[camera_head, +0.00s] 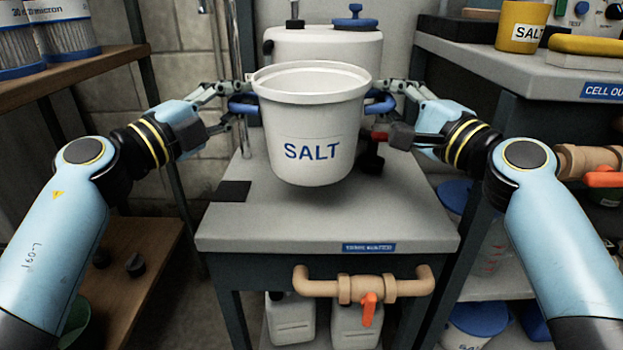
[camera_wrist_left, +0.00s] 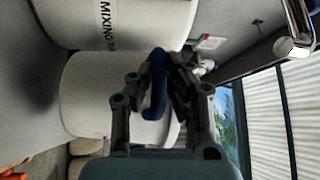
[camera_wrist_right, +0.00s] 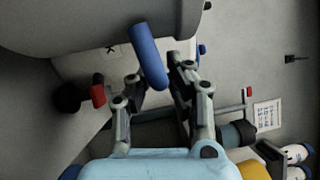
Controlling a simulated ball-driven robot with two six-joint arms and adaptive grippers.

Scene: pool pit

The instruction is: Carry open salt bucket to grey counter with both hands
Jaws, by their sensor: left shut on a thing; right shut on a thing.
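The white salt bucket (camera_head: 312,122), lettered SALT in blue, is upright with its rim on top and a blue handle on each side. It is over the grey counter (camera_head: 330,222), with a shadow under it; a small gap seems to lie between them. My left gripper (camera_head: 240,104) is shut on the left blue handle, which shows between its fingers in the left wrist view (camera_wrist_left: 157,85). My right gripper (camera_head: 386,105) is shut on the right blue handle, seen in the right wrist view (camera_wrist_right: 147,55). The bucket's contents are not clear.
A white tank (camera_head: 325,45) with a blue cap stands behind the bucket. A red and black valve (camera_head: 373,152) is close right of it. A dark square pad (camera_head: 234,191) lies left on the counter. The higher right counter (camera_head: 520,75) holds a yellow SALT tub (camera_head: 522,27).

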